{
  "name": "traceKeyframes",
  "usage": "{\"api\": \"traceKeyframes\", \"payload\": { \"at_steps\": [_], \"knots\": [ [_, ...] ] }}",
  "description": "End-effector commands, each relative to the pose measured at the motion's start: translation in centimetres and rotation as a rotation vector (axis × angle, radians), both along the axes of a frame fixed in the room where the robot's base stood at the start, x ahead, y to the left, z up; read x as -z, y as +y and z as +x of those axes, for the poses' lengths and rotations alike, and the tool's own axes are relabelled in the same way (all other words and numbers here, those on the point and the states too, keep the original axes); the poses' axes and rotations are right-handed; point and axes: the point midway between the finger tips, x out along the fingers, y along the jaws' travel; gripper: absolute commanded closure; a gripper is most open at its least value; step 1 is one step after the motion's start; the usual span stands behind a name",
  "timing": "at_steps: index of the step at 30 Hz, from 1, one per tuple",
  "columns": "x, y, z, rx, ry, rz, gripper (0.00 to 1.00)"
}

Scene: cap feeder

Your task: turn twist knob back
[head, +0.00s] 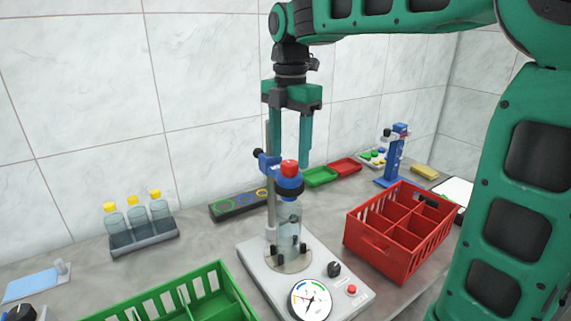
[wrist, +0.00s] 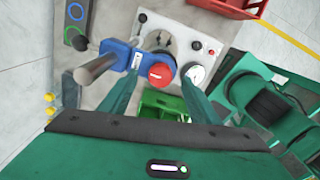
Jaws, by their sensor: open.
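My gripper (head: 289,154) points down, open and empty, over the red cap. In the wrist view the cap (wrist: 160,75) shows between the two fingers; I cannot tell whether they touch the holder. The knob is apart from the fingers.
The dial gauge (head: 310,299) and red button (head: 352,289) flank the knob. A red divided crate (head: 372,243) stands right of the station, a green crate (head: 130,311) at front left. A rack of yellow-capped bottles (head: 146,244) is at left. A metal post (head: 271,200) rises beside the bottle.

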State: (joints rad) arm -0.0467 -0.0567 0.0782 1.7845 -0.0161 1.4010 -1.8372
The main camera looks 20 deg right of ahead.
Motion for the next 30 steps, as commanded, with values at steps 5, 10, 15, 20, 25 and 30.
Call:
{"api": "traceKeyframes", "payload": {
  "at_steps": [5, 10, 15, 20, 25, 30],
  "knots": [
    [-1.3, 0.0, 0.0, 0.0, -0.001, 0.0, 0.44],
    [-2.4, 0.0, 0.0, 0.0, -0.001, 0.0, 0.44],
    [-3.6, 0.0, 0.0, 0.0, -0.001, 0.0, 0.44],
    [-4.2, 0.0, 0.0, 0.001, 0.0, 0.0, 0.44],
    [-4.2, 0.0, 0.0, 0.0, 0.0, 0.0, 0.44],
    [-4.2, 0.0, 0.0, 0.0, 0.0, 0.0, 0.44]
  ]
}}
